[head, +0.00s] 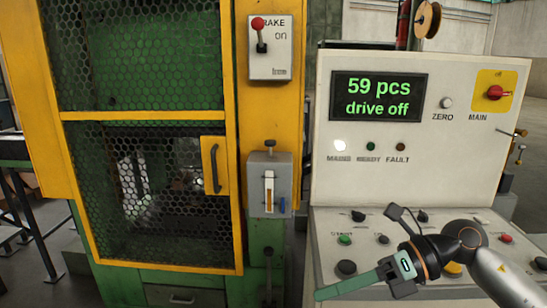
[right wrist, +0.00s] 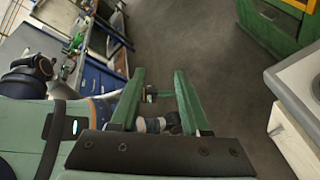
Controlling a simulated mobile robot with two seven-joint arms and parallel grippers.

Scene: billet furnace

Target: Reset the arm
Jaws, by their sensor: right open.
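My right arm comes into the head view from the lower right. Its gripper (head: 322,292) points left over the front of the grey control panel (head: 420,140). From the side, its green fingers overlap in that view. In the right wrist view the right gripper (right wrist: 160,75) shows two green fingers set well apart with nothing between them. The fingers point out over the grey floor.
A press with a yellow-framed mesh guard (head: 150,115) stands left, its door handle (head: 215,168) upright. A brake lever (head: 260,35) is on the yellow post. The display (head: 378,97) reads "59 pcs, drive off". A workbench (right wrist: 75,45) and green cabinet (right wrist: 275,25) flank open floor.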

